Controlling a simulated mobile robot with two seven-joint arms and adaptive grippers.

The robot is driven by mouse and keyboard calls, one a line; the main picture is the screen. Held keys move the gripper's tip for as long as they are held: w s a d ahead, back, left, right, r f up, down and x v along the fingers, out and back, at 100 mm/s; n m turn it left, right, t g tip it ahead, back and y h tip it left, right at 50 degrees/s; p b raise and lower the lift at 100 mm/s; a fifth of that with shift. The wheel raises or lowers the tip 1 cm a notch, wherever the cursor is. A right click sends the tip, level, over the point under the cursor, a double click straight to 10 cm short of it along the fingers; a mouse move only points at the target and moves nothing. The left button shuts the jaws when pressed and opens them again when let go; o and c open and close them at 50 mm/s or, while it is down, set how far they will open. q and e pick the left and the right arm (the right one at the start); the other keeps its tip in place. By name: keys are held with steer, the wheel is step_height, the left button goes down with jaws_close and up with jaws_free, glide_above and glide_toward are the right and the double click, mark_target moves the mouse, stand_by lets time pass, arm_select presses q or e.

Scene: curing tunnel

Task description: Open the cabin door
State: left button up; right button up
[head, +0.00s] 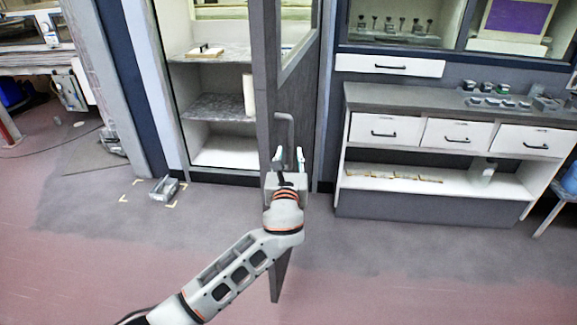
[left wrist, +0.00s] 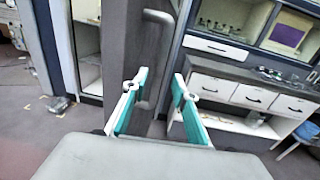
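The cabin door (head: 296,95) is a grey panel with a window at the top. It stands swung out from the cabin (head: 215,100), whose shelves show to its left. A vertical grey bar handle (head: 284,128) is on the door's right-hand face; it also shows in the left wrist view (left wrist: 157,50). My left gripper (head: 289,157) is at the handle's lower part. In the left wrist view its teal-padded fingers (left wrist: 158,100) are apart, with the handle lined up between them; contact is not visible. My right gripper is in neither view.
A counter with white drawers (head: 460,134) stands to the right of the door. A small grey object (head: 163,189) lies on the floor at left within yellow corner marks. The floor (head: 400,270) in front is clear.

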arm_select(q)
steer(key=s, duration=0.5)
steer(key=shift+d, duration=0.1)
steer(key=s+a+f+n+g+h, duration=0.1)
steer(key=s+a+f+n+g, duration=0.1)
steer(key=s+f+n, duration=0.35)
steer(key=s+a+f+n+g, duration=0.1)
steer(key=s+a+f+n, duration=0.15)
steer(key=f, duration=0.65)
steer(key=s+a+f+n+g+h, duration=0.1)
steer(key=s+f+n+g, duration=0.1)
steer(key=s+f+n, duration=0.45)
steer(key=s+a+f+n+g, duration=0.1)
steer(key=s+a+f+n, duration=0.4)
steer(key=s+n, duration=0.3)
steer(key=s+a+f+n+g, duration=0.1)
steer(key=s+a+f+n, duration=0.4)
steer(key=s+n, duration=0.4)
steer(key=s+f, duration=0.1)
steer(key=s, duration=0.1)
steer(key=shift+s+a+f+h, duration=0.3)
steer(key=shift+s+f, duration=0.05)
